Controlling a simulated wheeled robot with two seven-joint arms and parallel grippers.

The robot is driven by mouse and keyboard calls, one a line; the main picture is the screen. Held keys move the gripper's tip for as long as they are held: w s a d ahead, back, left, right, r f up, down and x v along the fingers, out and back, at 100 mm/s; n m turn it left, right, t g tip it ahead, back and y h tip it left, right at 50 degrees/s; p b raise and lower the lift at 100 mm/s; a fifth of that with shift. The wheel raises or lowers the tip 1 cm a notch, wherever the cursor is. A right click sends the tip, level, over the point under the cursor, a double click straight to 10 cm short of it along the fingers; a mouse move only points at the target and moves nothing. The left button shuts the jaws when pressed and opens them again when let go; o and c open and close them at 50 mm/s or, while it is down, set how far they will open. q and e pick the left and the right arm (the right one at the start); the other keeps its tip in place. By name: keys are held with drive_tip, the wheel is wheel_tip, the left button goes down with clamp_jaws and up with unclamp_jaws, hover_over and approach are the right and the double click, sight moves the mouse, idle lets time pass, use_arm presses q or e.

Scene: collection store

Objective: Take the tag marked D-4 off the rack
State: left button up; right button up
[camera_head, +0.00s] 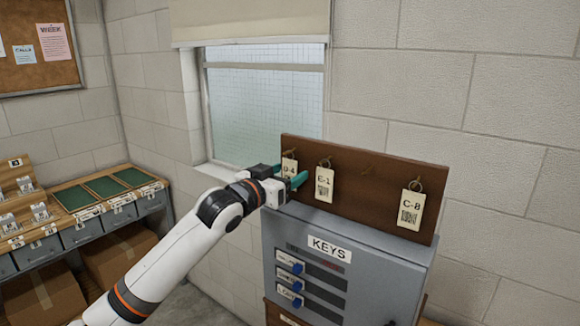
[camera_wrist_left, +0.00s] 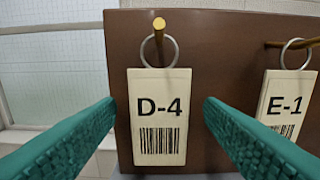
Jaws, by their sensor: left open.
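The tag marked D-4 (camera_wrist_left: 160,88) hangs by a metal ring from a brass peg on the brown rack (camera_wrist_left: 225,50). It is a cream tag with a barcode, and in the head view its upper part (camera_head: 289,166) shows partly behind my gripper. My left gripper (camera_head: 290,178) is at the left end of the rack, in front of the tag. In the left wrist view its teal fingers (camera_wrist_left: 160,118) are open, one on each side of the D-4 tag, with nothing between them touching it visibly. My right gripper is not in view.
The E-1 tag (camera_head: 324,185) hangs close to the right of D-4. A grey KEYS cabinet (camera_head: 385,268) is below the rack. A window (camera_head: 262,105) is behind at left.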

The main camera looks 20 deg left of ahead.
use_arm(q)
drive_tip(key=shift+s, duration=0.1)
drive_tip(key=c, duration=1.1)
drive_tip(key=shift+o, duration=0.2)
drive_tip(key=shift+r+b, duration=0.2)
drive_tip(key=shift+b, duration=0.65)
drive_tip(key=b+v, duration=0.6)
drive_tip(key=v, duration=1.2)
drive_tip(key=shift+r, duration=0.15)
drive_tip(key=shift+r, duration=0.1)
